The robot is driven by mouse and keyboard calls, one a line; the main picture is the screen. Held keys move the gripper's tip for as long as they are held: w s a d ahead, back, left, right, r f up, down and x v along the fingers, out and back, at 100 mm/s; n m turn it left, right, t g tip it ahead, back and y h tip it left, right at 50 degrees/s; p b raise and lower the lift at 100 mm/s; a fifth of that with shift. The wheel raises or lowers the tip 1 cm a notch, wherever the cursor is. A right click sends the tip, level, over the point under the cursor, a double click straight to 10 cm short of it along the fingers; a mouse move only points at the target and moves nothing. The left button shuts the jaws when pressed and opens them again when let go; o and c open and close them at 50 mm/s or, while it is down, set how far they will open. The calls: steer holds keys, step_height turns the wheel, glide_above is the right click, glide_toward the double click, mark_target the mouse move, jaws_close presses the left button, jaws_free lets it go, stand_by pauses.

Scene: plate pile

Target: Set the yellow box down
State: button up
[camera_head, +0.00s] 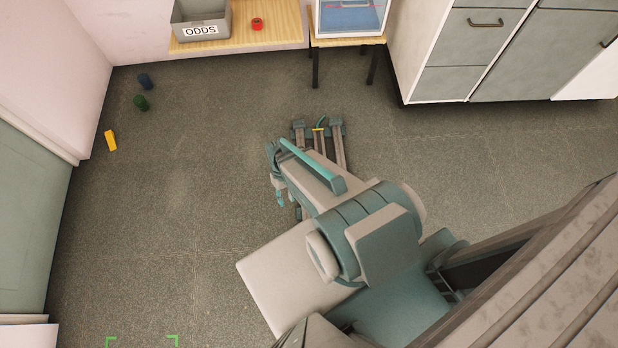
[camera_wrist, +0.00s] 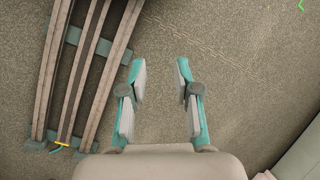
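A small yellow box (camera_head: 110,140) lies on the floor at the left, near the pink wall, apart from my gripper. It does not show in the wrist view. My gripper (camera_wrist: 160,73) is open, with its two fingers well apart and only bare floor seen between them. In the head view my gripper (camera_head: 277,182) is partly hidden by my arm, near the middle of the picture and well to the right of the yellow box.
A wooden shelf (camera_head: 240,38) holds a grey ODDS bin (camera_head: 200,28) and a red roll (camera_head: 257,23). Green corner marks (camera_head: 173,339) show at the lower left. Grey cabinets (camera_head: 490,60) stand upper right.

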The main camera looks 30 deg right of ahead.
steer(key=s+r+g+h, duration=0.1)
steer(key=s+g+h, duration=0.1)
steer(key=s, duration=1.2)
steer(key=shift+s+d+r+g, duration=0.15)
steer(key=shift+d+r+g, duration=0.15)
steer(key=shift+d, duration=0.1)
steer(key=shift+r+p, duration=0.45)
steer(key=shift+o, duration=0.4)
